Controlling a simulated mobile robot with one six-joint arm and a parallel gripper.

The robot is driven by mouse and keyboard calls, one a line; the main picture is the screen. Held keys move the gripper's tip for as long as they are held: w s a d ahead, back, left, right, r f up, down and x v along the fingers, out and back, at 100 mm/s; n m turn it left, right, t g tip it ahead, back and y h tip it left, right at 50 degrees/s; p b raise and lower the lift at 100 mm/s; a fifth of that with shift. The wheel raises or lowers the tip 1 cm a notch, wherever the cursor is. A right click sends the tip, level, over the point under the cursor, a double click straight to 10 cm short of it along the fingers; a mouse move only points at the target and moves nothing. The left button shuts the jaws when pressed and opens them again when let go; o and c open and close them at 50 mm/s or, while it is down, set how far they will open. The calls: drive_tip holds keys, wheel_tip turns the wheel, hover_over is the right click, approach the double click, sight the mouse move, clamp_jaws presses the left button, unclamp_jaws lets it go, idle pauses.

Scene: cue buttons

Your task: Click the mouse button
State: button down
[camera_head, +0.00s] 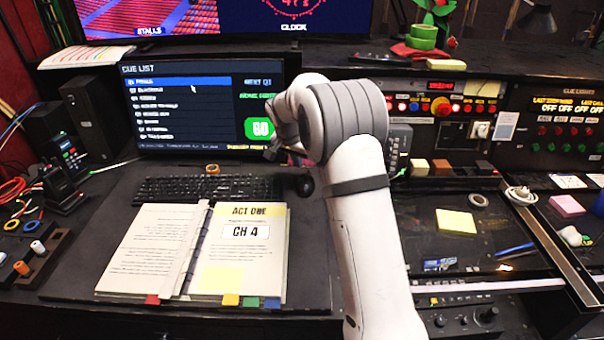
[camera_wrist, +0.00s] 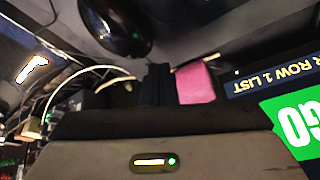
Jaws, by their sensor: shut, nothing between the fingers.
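The dark mouse (camera_head: 305,185) lies on the desk just right of the keyboard, partly in the shade of my arm. In the wrist view a dark, glossy rounded shape, which looks like the mouse (camera_wrist: 115,25), is at the top, beyond my fingertips. My gripper (camera_head: 292,159) is above and slightly behind the mouse in the head view, largely hidden by my arm.
The monitor (camera_head: 190,145) with a green GO box stands close behind my gripper. The keyboard (camera_head: 210,189) is left of the mouse, and an open binder (camera_head: 150,250) lies in front. A control panel (camera_head: 440,125) rises to the right.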

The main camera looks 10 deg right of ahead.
drive_tip(key=shift+w+a+r+p, duration=0.15)
drive_tip(key=shift+w+r+p, duration=0.3)
drive_tip(key=shift+r, duration=0.2)
drive_tip(key=shift+w+a+r+p, duration=0.2)
drive_tip(key=shift+w+r+p, duration=0.1)
drive_tip(key=shift+r+p, duration=0.25)
drive_tip(key=shift+w+a+r+p, duration=0.15)
drive_tip(key=shift+w+r+p, duration=0.25)
drive_tip(key=shift+r, duration=0.3)
drive_tip(key=s+d+r+n, duration=0.1)
drive_tip(key=s+r, duration=0.3)
drive_tip(key=s, duration=0.3)
drive_tip(key=s+d+r+n+y, duration=0.1)
drive_tip(key=s+r+n, duration=0.15)
drive_tip(key=s, duration=0.45)
drive_tip(key=s+r, duration=0.5)
drive_tip(key=s, duration=0.2)
drive_tip(key=s+f+n, duration=0.1)
drive_tip(key=s+n, duration=0.1)
drive_tip(key=s, duration=0.9)
drive_tip(key=s+f+n+y, duration=0.1)
drive_tip(key=s+f+n, duration=0.1)
drive_tip(key=s, duration=1)
drive_tip(key=shift+s, duration=0.3)
